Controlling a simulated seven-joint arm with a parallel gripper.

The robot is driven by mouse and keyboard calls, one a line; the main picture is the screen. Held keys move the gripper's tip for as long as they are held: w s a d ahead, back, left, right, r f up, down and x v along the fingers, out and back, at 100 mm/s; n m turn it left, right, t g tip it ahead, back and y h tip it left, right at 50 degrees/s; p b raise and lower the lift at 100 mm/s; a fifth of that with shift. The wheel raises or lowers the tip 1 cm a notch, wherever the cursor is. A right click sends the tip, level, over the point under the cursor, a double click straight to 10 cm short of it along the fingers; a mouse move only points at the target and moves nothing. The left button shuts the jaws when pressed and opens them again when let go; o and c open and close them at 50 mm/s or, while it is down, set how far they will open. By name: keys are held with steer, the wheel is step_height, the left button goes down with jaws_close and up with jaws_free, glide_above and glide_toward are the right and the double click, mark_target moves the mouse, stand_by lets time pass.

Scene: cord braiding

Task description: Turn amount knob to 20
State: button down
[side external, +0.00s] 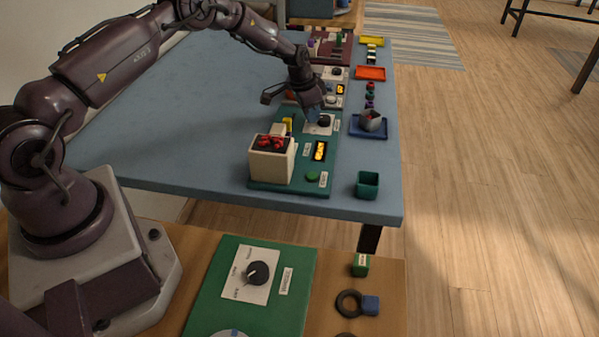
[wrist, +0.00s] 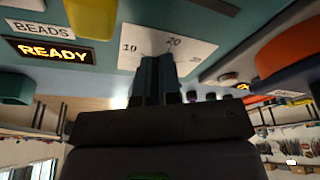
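The amount knob (side external: 324,120) is a small dark knob on a white dial plate at the far end of the green panel (side external: 262,185). My gripper (side external: 313,114) is low at this dial, its fingertips beside or on the knob; contact is not clear. In the wrist view the white dial plate (wrist: 190,48) shows the marks 10 and 20, and my gripper's fingers (wrist: 156,70) rise close together in front of it. They hide the knob and its pointer there, so its setting cannot be read. Whether the fingers are closed on it is unclear.
The green panel carries a cream box with red pieces (side external: 270,158), a yellow block (side external: 288,124), a lit display (side external: 320,151) reading READY in the wrist view, and a green button (side external: 312,177). A green bin (side external: 367,185) stands nearer.

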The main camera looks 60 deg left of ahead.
steer(key=shift+s+d+f, duration=0.2)
steer(key=shift+s+f, duration=0.05)
steer(key=shift+f, duration=0.25)
steer(key=shift+s+a, duration=0.2)
steer(key=shift+s, duration=0.2)
steer(key=shift+r, duration=0.15)
steer(key=shift+w+r, duration=0.1)
steer(key=shift+r, duration=2.9)
step_height(320, 180, up, 7)
